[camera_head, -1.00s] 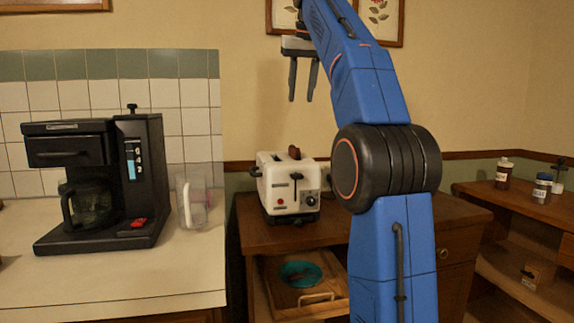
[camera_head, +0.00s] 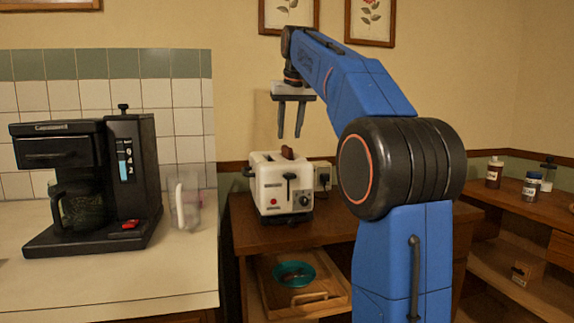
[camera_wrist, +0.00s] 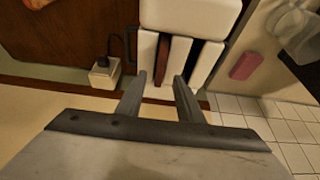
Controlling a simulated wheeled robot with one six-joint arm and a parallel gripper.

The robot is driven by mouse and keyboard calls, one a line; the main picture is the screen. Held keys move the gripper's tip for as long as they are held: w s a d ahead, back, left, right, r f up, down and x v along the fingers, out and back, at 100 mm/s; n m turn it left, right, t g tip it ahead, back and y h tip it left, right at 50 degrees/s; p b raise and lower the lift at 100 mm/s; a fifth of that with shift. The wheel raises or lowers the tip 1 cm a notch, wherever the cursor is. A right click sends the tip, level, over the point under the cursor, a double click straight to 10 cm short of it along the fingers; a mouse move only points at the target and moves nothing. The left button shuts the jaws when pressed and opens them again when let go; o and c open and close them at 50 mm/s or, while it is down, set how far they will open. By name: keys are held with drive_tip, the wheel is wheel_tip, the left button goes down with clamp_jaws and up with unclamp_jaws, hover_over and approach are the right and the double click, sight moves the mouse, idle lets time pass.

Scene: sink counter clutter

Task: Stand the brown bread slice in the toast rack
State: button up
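The brown bread slice (camera_head: 287,152) sticks up a little from the top of the white toaster (camera_head: 267,188). In the wrist view the slice (camera_wrist: 163,62) shows as a brown strip in one slot of the toaster (camera_wrist: 190,15); the slot beside it looks dark. My gripper (camera_head: 290,136) points down above the toaster, apart from the slice. In the wrist view its two fingers (camera_wrist: 160,80) are spread with nothing between them, and the slice appears beyond their tips. I cannot make out a toast rack in either view.
A black coffee maker (camera_head: 130,180) and a clear pitcher (camera_head: 186,205) stand on the left counter. A teal bowl (camera_head: 294,272) sits in a wooden tray or drawer below the toaster. Several bottles (camera_head: 532,186) stand at right. A wall outlet (camera_wrist: 103,74) is near the toaster.

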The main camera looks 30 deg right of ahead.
sight(287, 146)
drive_tip(key=shift+x, duration=2.6)
clamp_jaws()
